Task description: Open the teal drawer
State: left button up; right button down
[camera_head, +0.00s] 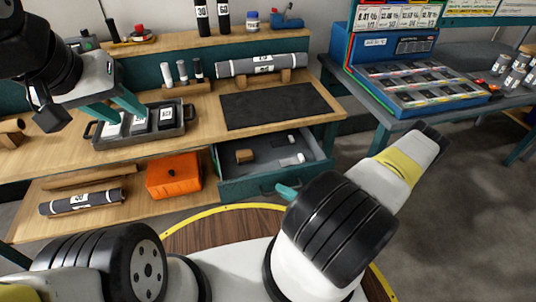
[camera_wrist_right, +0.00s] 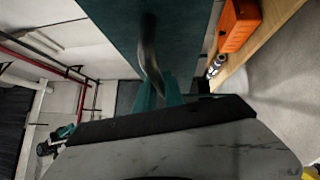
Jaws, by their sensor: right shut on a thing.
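The teal drawer (camera_head: 262,183) sits under the workbench top in the head view. It stands pulled out, with its grey inside showing. My right gripper (camera_head: 288,190) is at its front, mostly hidden behind my own arm there. In the right wrist view, the gripper (camera_wrist_right: 160,93) is shut on the dark curved handle (camera_wrist_right: 150,60) of the teal drawer front (camera_wrist_right: 185,35). My left gripper (camera_head: 130,118) is open and empty, above the grey tray on the bench.
The drawer holds a brown block (camera_head: 244,156) and small white-ended items (camera_head: 292,160). A grey tray (camera_head: 148,140) and a dark mat (camera_head: 275,105) lie on the bench. An orange box (camera_head: 174,175) and a grey roll (camera_head: 80,202) are on the lower shelf, left of the drawer.

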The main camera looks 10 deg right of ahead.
jog(key=shift+s+d, duration=0.1)
jog(key=shift+s, duration=2.55)
jog(key=c, duration=1.5)
grip_release()
jog(key=shift+o, duration=0.2)
jog(key=v, duration=0.8)
